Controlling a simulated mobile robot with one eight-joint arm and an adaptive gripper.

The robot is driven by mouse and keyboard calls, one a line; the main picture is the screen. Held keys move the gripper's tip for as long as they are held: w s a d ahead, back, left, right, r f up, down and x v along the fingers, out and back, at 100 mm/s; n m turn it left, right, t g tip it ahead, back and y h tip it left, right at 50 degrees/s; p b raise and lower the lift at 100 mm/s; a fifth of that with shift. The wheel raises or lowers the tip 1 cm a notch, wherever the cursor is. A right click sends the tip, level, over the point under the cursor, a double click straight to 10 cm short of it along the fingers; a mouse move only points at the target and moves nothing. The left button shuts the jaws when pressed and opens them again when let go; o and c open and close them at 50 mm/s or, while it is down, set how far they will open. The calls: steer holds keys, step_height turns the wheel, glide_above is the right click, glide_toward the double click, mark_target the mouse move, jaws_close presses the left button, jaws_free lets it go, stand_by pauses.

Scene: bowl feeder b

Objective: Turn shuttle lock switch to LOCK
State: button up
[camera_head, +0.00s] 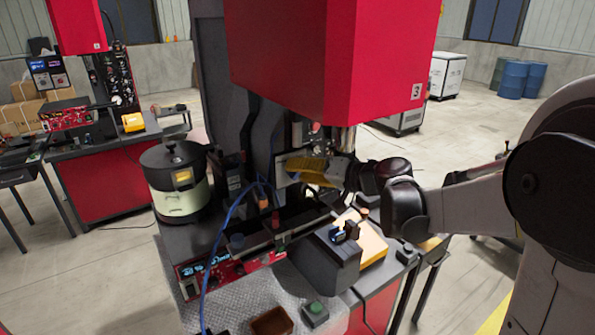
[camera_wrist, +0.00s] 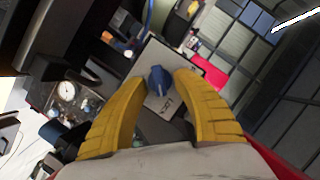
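The shuttle lock switch shows in the wrist view as a blue knob (camera_wrist: 158,82) on a light plate (camera_wrist: 150,55) with dark lettering that appears rotated, partly readable as "LOCK". My gripper (camera_wrist: 159,78) has its two yellow fingers spread, one on either side of the knob. Small gaps seem to show between fingertips and knob; contact is not clear. In the head view my gripper (camera_head: 290,170) points left at the pale plate (camera_head: 283,160) under the red machine head. The knob is hidden there, and its exact setting is hard to tell.
The red machine head (camera_head: 320,50) hangs just above my gripper. A bowl feeder (camera_head: 178,180) stands at left. A blue cable (camera_head: 238,205) runs down the front. A dark box (camera_head: 328,262), a yellow-orange unit (camera_head: 370,245) and a red control panel (camera_head: 215,275) sit below. A round gauge (camera_wrist: 66,90) shows in the wrist view.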

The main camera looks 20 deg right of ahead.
steer(key=v, duration=1.1)
steer(key=shift+s, duration=0.2)
steer(key=shift+d+r, duration=0.1)
steer(key=s+a+f+g+h+b, duration=0.1)
steer(key=s+a+f+b, duration=0.25)
steer(key=f, duration=0.25)
steer(key=s+a+f+n+g+h+b, duration=0.1)
steer(key=s+a+f+g+h+b, duration=0.1)
steer(key=s+a+f+b, duration=0.3)
steer(key=s+a+f+g+h+b, duration=0.1)
steer(key=s+f+b, duration=0.1)
steer(key=f, duration=0.5)
steer(key=s+d+f+n+g+h+b, duration=0.1)
steer(key=s+d+f+h+b, duration=0.1)
steer(key=s+f+h+b, duration=0.2)
steer(key=s+f+b, duration=0.3)
steer(key=s+f, duration=0.3)
steer(key=f, duration=0.1)
steer(key=shift+d+f+n+h, duration=0.3)
steer(key=shift+f+n, duration=0.1)
